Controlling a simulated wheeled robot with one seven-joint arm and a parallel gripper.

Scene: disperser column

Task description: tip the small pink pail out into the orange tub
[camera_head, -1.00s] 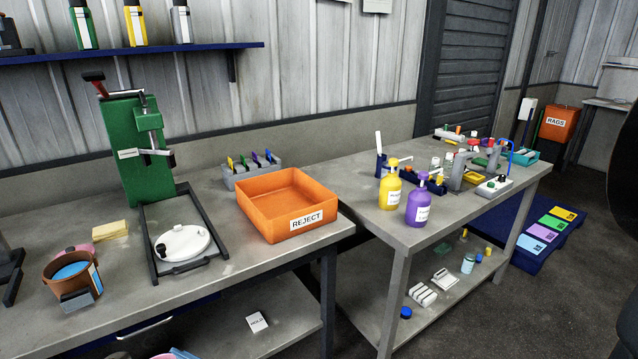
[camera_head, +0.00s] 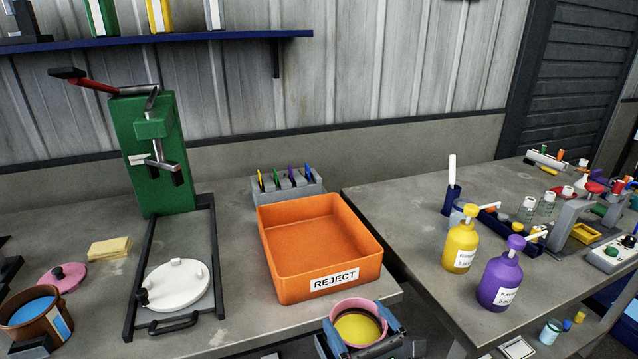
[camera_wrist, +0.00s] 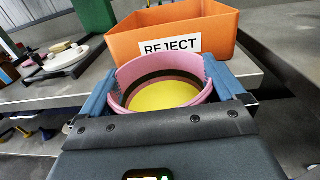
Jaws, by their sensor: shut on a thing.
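The small pink pail (camera_head: 358,325) is held in my gripper (camera_head: 362,335), which is shut around its sides. It also shows in the wrist view (camera_wrist: 163,85), with yellow contents inside. The pail looks upright, in front of the bench's front edge, and apart from the orange tub. The orange tub (camera_head: 318,262), labelled REJECT, sits on the bench just beyond the pail. Its visible inside looks empty. In the wrist view the tub (camera_wrist: 200,20) stands right behind the pail.
A green press (camera_head: 150,150) with a white round lid (camera_head: 178,285) stands left of the tub. A brown pail with blue contents (camera_head: 35,315) and a pink lid (camera_head: 62,277) are at far left. Yellow (camera_head: 461,243) and purple (camera_head: 500,280) bottles stand on the right bench.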

